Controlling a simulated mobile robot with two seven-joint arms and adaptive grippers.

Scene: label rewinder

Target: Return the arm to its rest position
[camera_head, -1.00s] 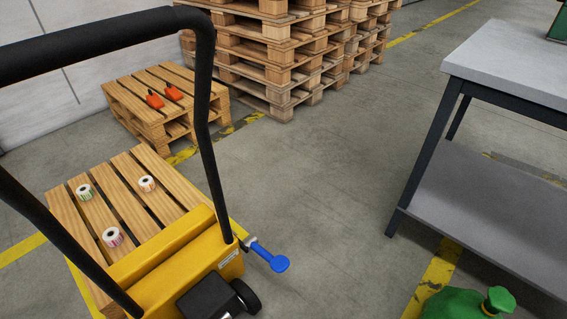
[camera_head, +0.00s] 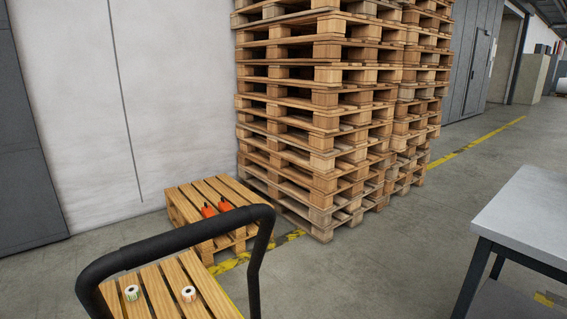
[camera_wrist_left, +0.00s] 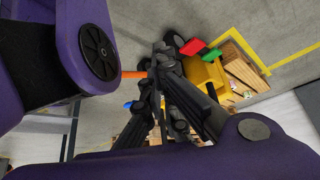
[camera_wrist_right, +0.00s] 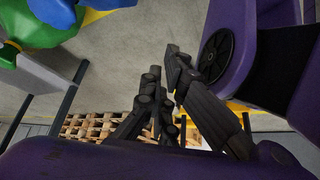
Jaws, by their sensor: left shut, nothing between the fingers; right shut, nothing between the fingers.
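Neither of my arms shows in the head view. My left gripper (camera_wrist_left: 163,52) is shut and empty in the left wrist view, with purple arm links beside it. My right gripper (camera_wrist_right: 163,60) is shut and empty in the right wrist view, also next to a purple arm link. Both point over grey floor, and nothing is held in either one.
A black cart handle (camera_head: 180,229) stands over a low pallet with two label rolls (camera_head: 132,293) (camera_head: 189,294). A small pallet (camera_head: 185,200) carries orange items (camera_head: 209,210). Tall pallet stacks (camera_head: 310,110) stand behind. A grey-topped table (camera_head: 530,215) is at right; floor between is clear.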

